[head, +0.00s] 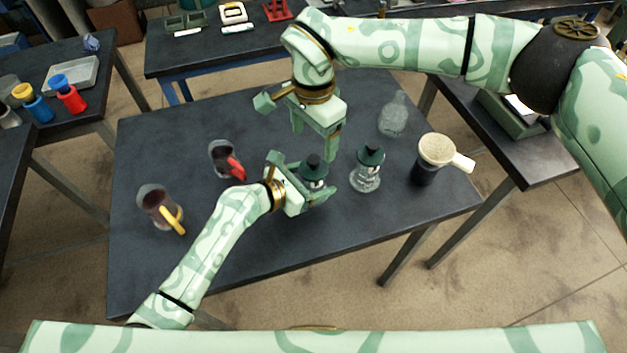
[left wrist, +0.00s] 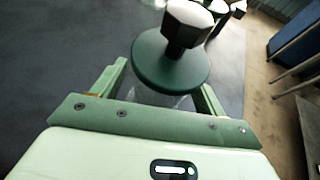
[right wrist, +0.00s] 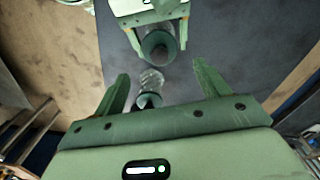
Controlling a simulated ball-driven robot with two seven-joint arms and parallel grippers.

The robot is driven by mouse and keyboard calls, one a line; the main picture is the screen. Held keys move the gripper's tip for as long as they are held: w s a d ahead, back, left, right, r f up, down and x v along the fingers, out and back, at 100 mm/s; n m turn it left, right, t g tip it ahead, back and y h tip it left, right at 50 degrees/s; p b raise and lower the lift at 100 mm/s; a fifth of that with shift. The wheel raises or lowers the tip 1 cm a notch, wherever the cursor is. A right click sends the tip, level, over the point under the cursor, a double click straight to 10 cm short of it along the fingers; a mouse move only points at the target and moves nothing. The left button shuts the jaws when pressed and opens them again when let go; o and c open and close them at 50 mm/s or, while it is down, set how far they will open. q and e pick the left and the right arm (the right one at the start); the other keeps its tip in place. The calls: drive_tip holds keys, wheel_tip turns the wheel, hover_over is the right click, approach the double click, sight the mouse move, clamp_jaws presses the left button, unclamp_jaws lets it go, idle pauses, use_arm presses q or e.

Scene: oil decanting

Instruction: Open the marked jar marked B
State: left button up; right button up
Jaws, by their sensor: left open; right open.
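A glass jar with a dark green lid and black knob (head: 313,167) stands between the open fingers of my left gripper (head: 318,185). In the left wrist view its lid (left wrist: 172,62) shows between and beyond the fingers, and the glass below is mostly hidden. A second, similar jar (head: 367,172) stands upright to the right, its lid on. I cannot read a letter B on either jar. My right gripper (head: 298,124) is open and empty above the table, behind the first jar. The right wrist view shows a lid (right wrist: 160,47) at my left gripper.
On the dark table (head: 260,260) are a red-handled jug (head: 222,158), a yellow-handled jug (head: 155,203), a clear bottle (head: 393,116) and a dark vessel with a cream top (head: 436,151). The table's front is clear. Side tables hold other items.

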sight(313, 158)
use_arm(q)
drive_tip(key=c, duration=1.4)
drive_tip(key=shift+c, duration=0.3)
use_arm(e)
drive_tip(key=shift+o, duration=0.8)
wheel_tip(313, 158, down, 8)
drive_tip(key=m, duration=0.4)
drive_tip(key=shift+r+m, duration=0.2)
drive_tip(key=shift+m, duration=0.2)
drive_tip(key=c, duration=1.2)
